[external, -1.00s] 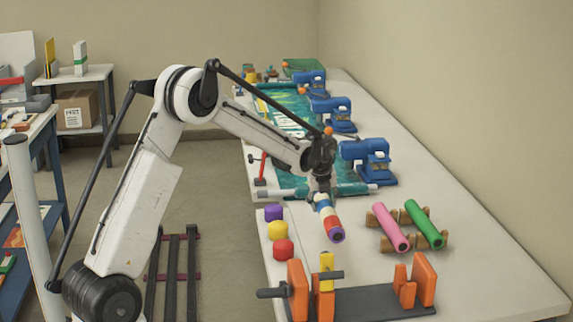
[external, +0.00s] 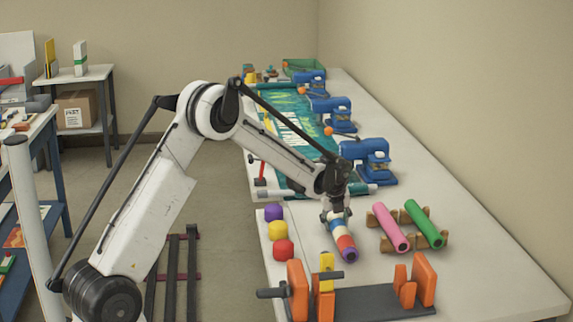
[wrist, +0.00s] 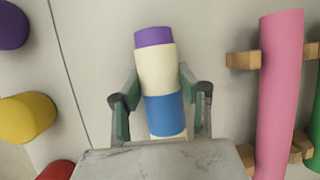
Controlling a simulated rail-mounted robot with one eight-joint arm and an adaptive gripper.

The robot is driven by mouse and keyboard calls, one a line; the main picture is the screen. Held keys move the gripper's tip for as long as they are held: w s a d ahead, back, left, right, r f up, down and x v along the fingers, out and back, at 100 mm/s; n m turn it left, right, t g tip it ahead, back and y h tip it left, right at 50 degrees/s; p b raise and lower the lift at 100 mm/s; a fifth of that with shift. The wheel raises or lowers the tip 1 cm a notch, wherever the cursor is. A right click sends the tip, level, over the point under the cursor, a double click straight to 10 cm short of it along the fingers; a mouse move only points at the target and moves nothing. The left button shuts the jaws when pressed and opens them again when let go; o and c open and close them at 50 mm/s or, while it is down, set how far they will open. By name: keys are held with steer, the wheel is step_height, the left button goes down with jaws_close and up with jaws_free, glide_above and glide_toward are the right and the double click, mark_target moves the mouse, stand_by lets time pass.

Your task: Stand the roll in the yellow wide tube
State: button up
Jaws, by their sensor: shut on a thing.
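My gripper (external: 338,216) is shut on a striped roll (external: 345,243), which hangs from it tilted, its purple end lowest, over the white table. In the wrist view the roll (wrist: 157,68) lies between the two fingers (wrist: 161,95), showing purple, cream and blue bands. The yellow wide tube (external: 278,230) stands at the table's left edge, left of the roll and apart from it, between a purple one (external: 274,212) and a red one (external: 283,250). The yellow tube also shows at the left of the wrist view (wrist: 28,118). Its opening cannot be made out.
A pink roll (external: 390,226) and a green roll (external: 423,222) lie on wooden cradles right of my gripper. An orange-ended stand (external: 372,301) is in front. Blue machines (external: 367,160) and a teal mat stand behind. The table's far right is clear.

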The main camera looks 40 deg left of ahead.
steer(key=shift+f, duration=0.15)
steer(key=o, duration=1.2)
